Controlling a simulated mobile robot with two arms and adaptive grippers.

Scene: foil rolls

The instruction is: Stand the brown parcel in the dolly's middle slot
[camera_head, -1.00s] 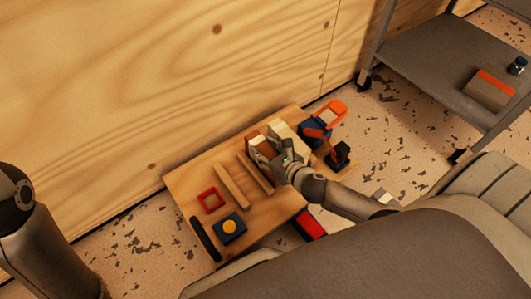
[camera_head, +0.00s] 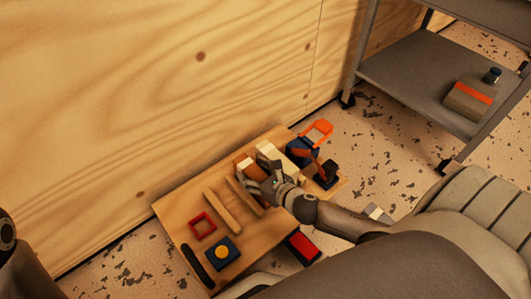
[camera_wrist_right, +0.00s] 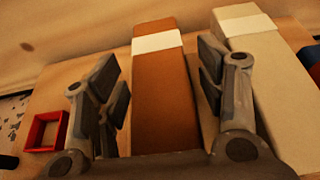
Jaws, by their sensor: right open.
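The brown parcel (camera_wrist_right: 164,90), with a white band near its far end, lies between the fingers of my right gripper (camera_wrist_right: 166,100) in the right wrist view. The gripper is open, with a narrow gap on each side of the parcel. In the head view the right gripper (camera_head: 262,181) partly hides the brown parcel (camera_head: 243,162). The wooden dolly (camera_head: 178,208) carries low parallel slats (camera_head: 222,212). A cream parcel (camera_wrist_right: 262,88) stands just right of the brown one. The brown parcel's base and its exact slot are hidden. My left gripper is out of view.
A red square frame (camera_head: 203,226) and a blue block with a yellow disc (camera_head: 222,251) are at the left of the board. A blue-and-orange item (camera_head: 303,151) is at its right. A plywood wall (camera_head: 120,90) rises behind. A grey shelf cart (camera_head: 415,70) stands right.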

